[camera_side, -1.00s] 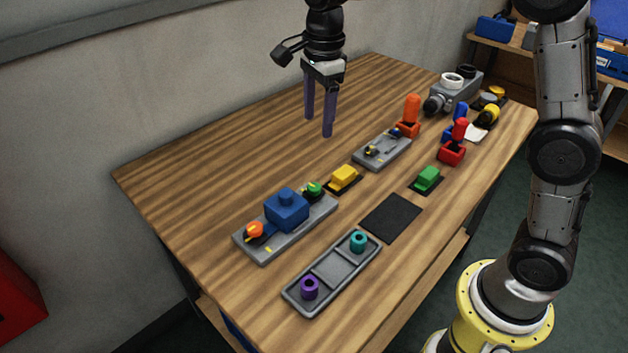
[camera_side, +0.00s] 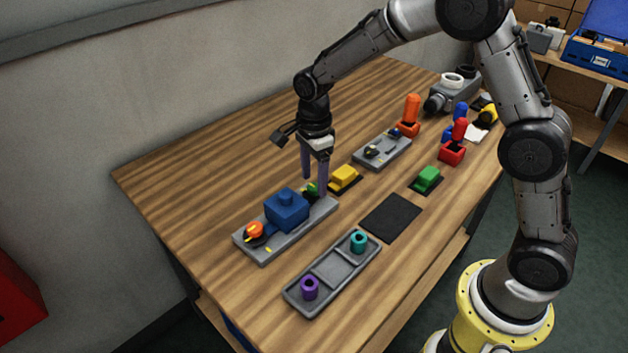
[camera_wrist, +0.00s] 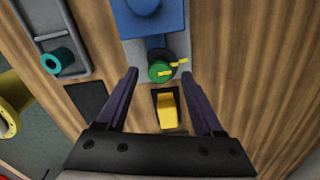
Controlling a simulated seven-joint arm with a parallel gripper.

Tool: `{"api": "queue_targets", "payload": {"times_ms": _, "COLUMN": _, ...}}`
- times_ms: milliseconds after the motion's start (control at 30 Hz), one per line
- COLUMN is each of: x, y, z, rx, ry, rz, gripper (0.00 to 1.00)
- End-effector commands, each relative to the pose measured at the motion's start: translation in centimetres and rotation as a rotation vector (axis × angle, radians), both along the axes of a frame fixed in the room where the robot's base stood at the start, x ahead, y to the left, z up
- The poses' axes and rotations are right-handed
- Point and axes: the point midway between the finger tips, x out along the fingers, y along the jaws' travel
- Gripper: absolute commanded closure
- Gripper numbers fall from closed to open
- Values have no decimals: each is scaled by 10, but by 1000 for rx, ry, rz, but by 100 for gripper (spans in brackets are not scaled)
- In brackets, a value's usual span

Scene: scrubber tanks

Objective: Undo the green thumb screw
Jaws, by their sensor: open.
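The green thumb screw (camera_wrist: 160,70) with a yellow mark sits at one end of a grey plate, beside a blue block (camera_side: 287,209). An orange screw (camera_side: 254,230) sits at the plate's other end. My gripper (camera_side: 314,187) is open and points down over the green screw's end of the plate. In the wrist view my open gripper (camera_wrist: 161,73) has its fingertips on either side of the green screw, with wide gaps. I cannot tell the exact height between them.
A yellow block (camera_side: 344,176) stands just beyond the plate. A grey tray (camera_side: 335,268) holds a purple ring (camera_side: 310,288) and a teal ring (camera_side: 358,241). A black mat (camera_side: 391,218), a green block (camera_side: 428,178) and a red holder (camera_side: 452,152) lie to the right. The table's left back is clear.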

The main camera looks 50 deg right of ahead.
Motion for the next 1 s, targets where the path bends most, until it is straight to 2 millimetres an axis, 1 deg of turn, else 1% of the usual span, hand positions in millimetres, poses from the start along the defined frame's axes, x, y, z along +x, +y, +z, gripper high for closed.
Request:
{"api": "queue_targets", "payload": {"times_ms": 33, "x": -1, "y": 0, "z": -5, "rx": 0, "ry": 3, "rz": 0, "gripper": 31}}
{"api": "queue_targets", "payload": {"times_ms": 167, "x": 0, "y": 0, "z": -12, "rx": 0, "ry": 1, "rz": 0, "gripper": 31}}
{"api": "queue_targets", "payload": {"times_ms": 467, "x": 0, "y": 0, "z": -14, "rx": 0, "ry": 1, "rz": 0, "gripper": 31}}
{"api": "queue_targets", "payload": {"times_ms": 500, "x": 0, "y": 0, "z": -14, "rx": 0, "ry": 1, "rz": 0, "gripper": 38}}
{"api": "queue_targets", "payload": {"times_ms": 567, "x": 0, "y": 0, "z": -14, "rx": 0, "ry": 1, "rz": 0, "gripper": 49}}
{"api": "queue_targets", "payload": {"times_ms": 600, "x": 0, "y": 0, "z": -13, "rx": 0, "ry": 1, "rz": 0, "gripper": 56}}
{"api": "queue_targets", "payload": {"times_ms": 667, "x": 0, "y": 0, "z": -13, "rx": 0, "ry": 1, "rz": 0, "gripper": 67}}
{"api": "queue_targets", "payload": {"times_ms": 700, "x": 0, "y": 0, "z": -13, "rx": 0, "ry": 0, "rz": 0, "gripper": 74}}
{"api": "queue_targets", "payload": {"times_ms": 833, "x": 0, "y": 0, "z": -13, "rx": 0, "ry": 1, "rz": 0, "gripper": 98}}
{"api": "queue_targets", "payload": {"times_ms": 867, "x": 0, "y": 0, "z": -13, "rx": 0, "ry": 1, "rz": 0, "gripper": 100}}
{"api": "queue_targets", "payload": {"times_ms": 1000, "x": 0, "y": 0, "z": -13, "rx": 0, "ry": 1, "rz": 1, "gripper": 100}}
